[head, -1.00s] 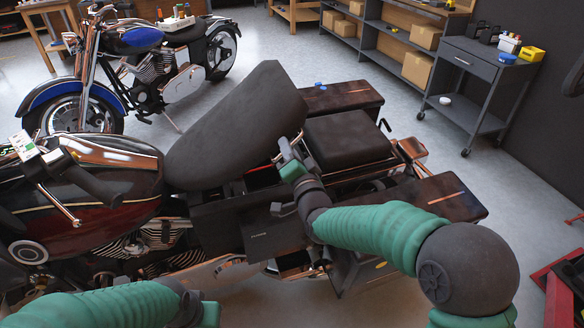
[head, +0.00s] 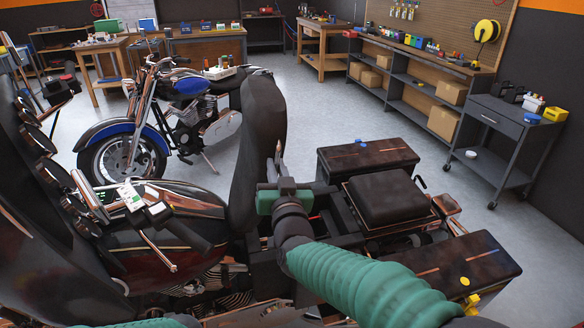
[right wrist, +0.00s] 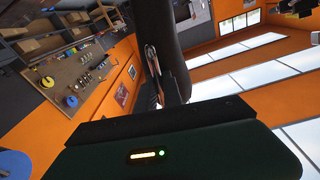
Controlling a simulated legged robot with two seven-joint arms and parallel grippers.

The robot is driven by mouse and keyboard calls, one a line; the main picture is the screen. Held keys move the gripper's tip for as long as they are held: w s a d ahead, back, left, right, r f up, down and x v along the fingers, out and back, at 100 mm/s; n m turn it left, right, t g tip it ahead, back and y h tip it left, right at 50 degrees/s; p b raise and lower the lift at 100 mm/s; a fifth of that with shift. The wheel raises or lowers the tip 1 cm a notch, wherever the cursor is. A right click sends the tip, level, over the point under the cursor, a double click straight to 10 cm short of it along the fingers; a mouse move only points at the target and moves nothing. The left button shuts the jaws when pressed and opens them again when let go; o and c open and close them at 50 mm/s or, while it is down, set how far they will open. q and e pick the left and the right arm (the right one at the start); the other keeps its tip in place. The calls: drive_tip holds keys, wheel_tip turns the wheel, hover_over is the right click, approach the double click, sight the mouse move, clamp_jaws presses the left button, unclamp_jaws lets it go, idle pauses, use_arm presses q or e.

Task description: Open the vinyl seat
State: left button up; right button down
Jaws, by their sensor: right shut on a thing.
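The black vinyl seat (head: 258,125) is tilted up to nearly upright on the dark red motorcycle (head: 165,212), hinged at its front end behind the tank. My right gripper (head: 278,158) is shut on the seat's edge, on the side facing the rear. The right wrist view shows the seat (right wrist: 170,45) rising beyond the gripper fingers (right wrist: 152,65). The exact grip contact is partly hidden. The dark bay under the seat shows behind my right arm. My left gripper is out of view; only a sliver of my left arm shows at the bottom.
A black rear pad (head: 388,197) and two dark side cases (head: 367,157) (head: 462,265) sit behind the seat. A blue motorcycle (head: 180,115) stands beyond. A grey cart (head: 500,130) stands at right. The floor between is clear.

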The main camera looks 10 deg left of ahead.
drive_tip(key=shift+s+a+f+n, duration=0.1)
drive_tip(key=shift+s+a+n, duration=0.1)
drive_tip(key=shift+a, duration=0.2)
drive_tip(key=shift+s+a+f+n, duration=0.1)
drive_tip(key=shift+s+a, duration=0.05)
drive_tip(key=shift+a, duration=0.25)
drive_tip(key=shift+d, duration=0.15)
drive_tip(key=c, duration=1.5)
unclamp_jaws()
drive_tip(key=shift+w, duration=0.15)
drive_tip(key=shift+c, duration=0.2)
drive_tip(key=shift+o, duration=0.2)
drive_tip(key=shift+r, duration=0.25)
drive_tip(key=shift+r, duration=0.1)
